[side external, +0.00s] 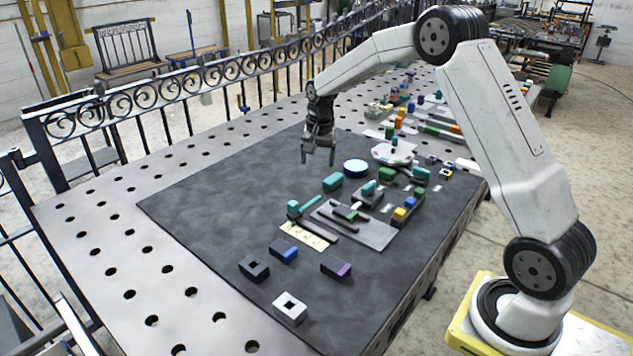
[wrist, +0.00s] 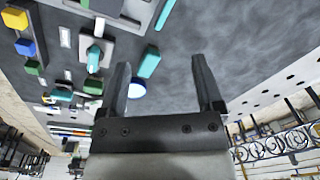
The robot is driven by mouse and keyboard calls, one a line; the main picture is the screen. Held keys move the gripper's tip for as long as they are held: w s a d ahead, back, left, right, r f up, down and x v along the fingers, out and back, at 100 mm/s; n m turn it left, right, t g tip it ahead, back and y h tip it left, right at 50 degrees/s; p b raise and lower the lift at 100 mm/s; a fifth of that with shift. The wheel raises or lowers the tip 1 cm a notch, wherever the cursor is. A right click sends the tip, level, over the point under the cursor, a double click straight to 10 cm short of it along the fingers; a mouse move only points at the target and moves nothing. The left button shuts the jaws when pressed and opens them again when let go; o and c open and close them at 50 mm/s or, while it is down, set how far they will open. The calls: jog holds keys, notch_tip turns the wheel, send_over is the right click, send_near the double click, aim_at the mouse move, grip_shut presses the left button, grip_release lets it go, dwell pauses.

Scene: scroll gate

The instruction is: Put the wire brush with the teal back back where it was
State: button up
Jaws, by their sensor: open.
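A teal-topped block (side external: 332,182), which looks like the wire brush, lies on the dark mat (side external: 200,190) left of a grey tray. It shows as a long teal bar (wrist: 150,62) between my fingers in the wrist view, nearer the left one. Its bristles cannot be made out. Other teal things are a piece (side external: 292,208) at the cream strip and a piece (side external: 368,188) on a small grey holder. My gripper (side external: 319,162) is open and empty, above the mat and apart from the teal block. It also shows open in the wrist view (wrist: 160,63).
Dark blocks (side external: 254,267) and a white square block (side external: 290,307) lie nearer the front. The mat's left side is clear.

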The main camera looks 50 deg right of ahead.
jog(key=s+a+f+n, duration=0.1)
jog(key=s+a+n, duration=0.4)
jog(key=s+a, duration=0.3)
jog(key=s+a+n+t, duration=0.1)
jog(key=s+a+n, duration=0.5)
jog(key=s, duration=0.9)
jog(key=shift+a+f+t, duration=0.3)
jog(key=shift+a+f, duration=0.1)
jog(key=shift+a, duration=0.45)
